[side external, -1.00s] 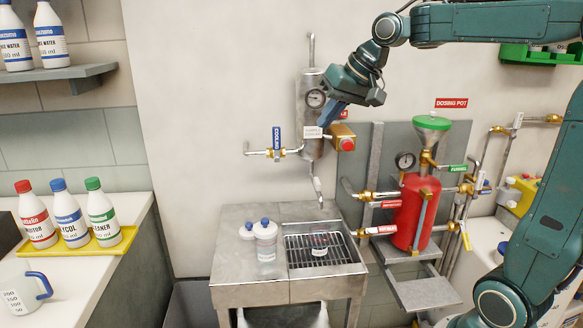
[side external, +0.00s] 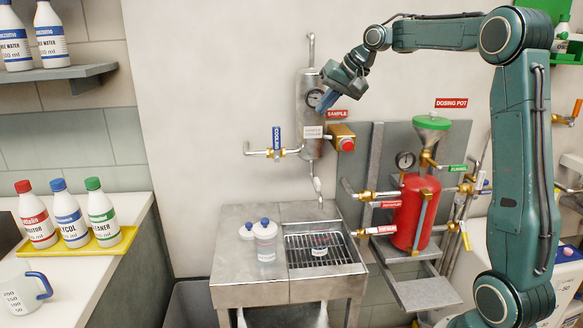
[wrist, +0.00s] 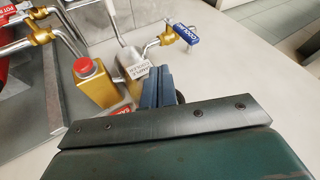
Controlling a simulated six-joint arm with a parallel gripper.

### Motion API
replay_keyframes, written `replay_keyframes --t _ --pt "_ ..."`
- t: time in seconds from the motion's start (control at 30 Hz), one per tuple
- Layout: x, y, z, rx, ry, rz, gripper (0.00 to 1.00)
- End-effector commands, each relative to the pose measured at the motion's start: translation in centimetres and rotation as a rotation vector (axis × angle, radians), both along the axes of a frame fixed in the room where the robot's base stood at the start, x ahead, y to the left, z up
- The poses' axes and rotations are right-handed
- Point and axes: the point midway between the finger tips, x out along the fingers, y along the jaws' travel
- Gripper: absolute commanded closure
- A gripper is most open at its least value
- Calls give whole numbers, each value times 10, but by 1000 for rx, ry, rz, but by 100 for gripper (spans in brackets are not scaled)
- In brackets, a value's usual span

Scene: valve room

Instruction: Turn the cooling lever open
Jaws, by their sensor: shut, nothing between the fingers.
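The cooling lever (side external: 277,137) is a blue handle with white lettering. It stands upright on a brass valve (side external: 281,153) in a horizontal pipe left of the steel sample cooler (side external: 311,145). In the wrist view the lever (wrist: 186,34) shows at the upper right of the fingers, apart from them. My gripper (side external: 322,103) is shut and empty, in front of the cooler's gauge in the side view, higher than the lever and to its right. In the wrist view the blue fingers (wrist: 156,88) are together and partly cover the cooler.
A brass block with a red button (side external: 345,143) sits right of the cooler. Below is a steel sink (side external: 245,290) with bottles. The red dosing pot (side external: 415,215) stands to the right. The wall left of the lever is bare.

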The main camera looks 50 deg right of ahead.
Motion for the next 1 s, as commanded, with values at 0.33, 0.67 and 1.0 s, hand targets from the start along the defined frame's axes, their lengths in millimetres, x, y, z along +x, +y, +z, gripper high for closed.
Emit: replay_keyframes --t 0.33,0.67,1.0 --pt "20 3 -27 2 4 2 100" --pt "50 7 -68 1 3 3 100" --pt "79 28 -78 -3 1 3 100"
